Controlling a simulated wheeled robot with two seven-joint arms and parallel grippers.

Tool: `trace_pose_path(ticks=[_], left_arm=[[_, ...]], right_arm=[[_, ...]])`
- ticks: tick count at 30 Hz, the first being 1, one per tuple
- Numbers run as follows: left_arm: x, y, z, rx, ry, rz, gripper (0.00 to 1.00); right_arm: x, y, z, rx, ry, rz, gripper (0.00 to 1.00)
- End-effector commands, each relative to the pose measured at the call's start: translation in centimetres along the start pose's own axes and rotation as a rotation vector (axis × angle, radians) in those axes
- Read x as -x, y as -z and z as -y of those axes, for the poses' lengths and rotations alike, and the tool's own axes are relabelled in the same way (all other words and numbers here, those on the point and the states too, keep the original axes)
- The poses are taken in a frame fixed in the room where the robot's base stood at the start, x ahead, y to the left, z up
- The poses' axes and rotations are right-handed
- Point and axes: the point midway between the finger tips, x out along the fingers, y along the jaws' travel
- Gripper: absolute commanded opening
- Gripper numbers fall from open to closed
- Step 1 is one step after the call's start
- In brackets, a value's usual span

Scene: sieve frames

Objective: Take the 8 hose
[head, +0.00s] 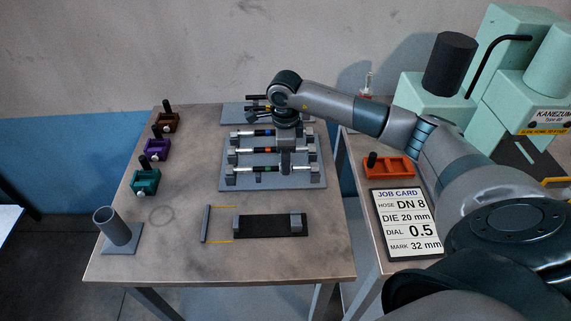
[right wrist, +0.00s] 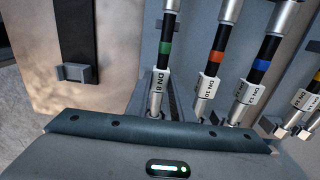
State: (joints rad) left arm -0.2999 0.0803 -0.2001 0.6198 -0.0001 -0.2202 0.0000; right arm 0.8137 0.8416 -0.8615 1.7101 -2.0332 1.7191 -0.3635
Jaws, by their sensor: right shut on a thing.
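The DN 8 hose (right wrist: 165,48) is dark with a green band, metal ends and a white "DN 8" tag. In the head view it is the nearest hose (head: 247,170) on the grey rack (head: 232,185). It still lies level across its rests. My right gripper (head: 286,170) reaches down from above and is shut on this hose, right of its green band. In the right wrist view the grip itself is largely hidden behind the gripper body. The orange-band hose (head: 247,152) and blue-band hose (head: 247,133) lie parallel behind it. My left gripper is not in view.
A job card (head: 400,222) reads hose DN 8, die 20 mm, dial 0.5, mark 32 mm. A black fixture (head: 268,226) lies in front of the rack. A grey tube stand (head: 120,232) and teal, purple and brown trays stand left. A green machine (head: 500,90) stands right.

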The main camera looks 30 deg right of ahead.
Motion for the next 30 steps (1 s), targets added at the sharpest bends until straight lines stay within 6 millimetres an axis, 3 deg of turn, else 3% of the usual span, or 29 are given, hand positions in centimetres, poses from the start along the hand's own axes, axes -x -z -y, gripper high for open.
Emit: trace_pose_path(ticks=[7,13,24,30], left_arm=[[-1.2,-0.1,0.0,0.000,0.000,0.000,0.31],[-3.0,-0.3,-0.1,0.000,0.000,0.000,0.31],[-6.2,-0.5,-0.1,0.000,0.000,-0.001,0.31],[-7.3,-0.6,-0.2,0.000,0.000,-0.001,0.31]], right_arm=[[1.4,-0.1,0.1,0.000,0.004,0.003,0.00],[4.0,0.2,0.1,0.000,0.006,0.003,0.00],[8.1,6.5,-3.8,-0.001,0.005,-0.001,0.00],[9.9,8.9,-5.2,-0.002,0.004,0.000,0.00]])
